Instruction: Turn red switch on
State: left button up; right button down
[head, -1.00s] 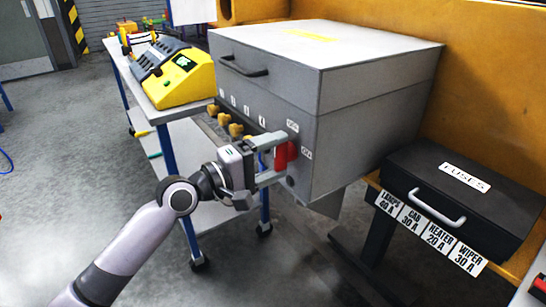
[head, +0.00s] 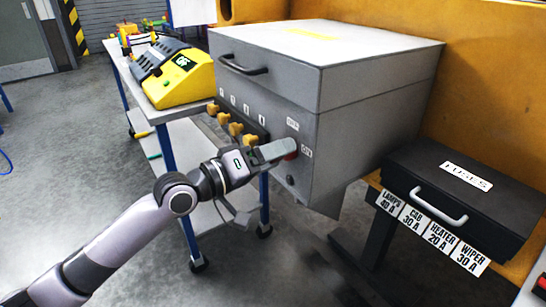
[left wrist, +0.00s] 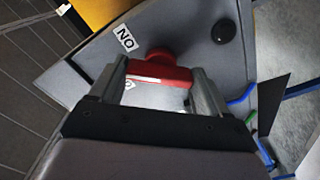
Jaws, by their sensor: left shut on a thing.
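The red switch (head: 291,156) is on the front face of the grey metal box (head: 350,130), mostly hidden behind my left gripper (head: 281,151) in the head view. In the left wrist view its red handle (left wrist: 158,72) lies across between the two fingers of my left gripper (left wrist: 162,88), which is shut on it. An ON label (left wrist: 126,38) is near the switch in the wrist view. Another label there is mostly covered by the gripper. My right gripper is not in view.
Several yellow knobs (head: 236,129) line the box face left of my gripper. A round black knob (left wrist: 223,31) is beside the switch. A black FUSES case (head: 460,200) is at the right. A table with a yellow device (head: 185,75) stands behind left. Floor at front left is open.

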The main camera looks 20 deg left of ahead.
pick_arm(q)
jog(key=shift+m+p, duration=0.65)
jog(key=shift+m, duration=4.35)
jog(key=o, duration=1)
jog(key=shift+v, duration=3.6)
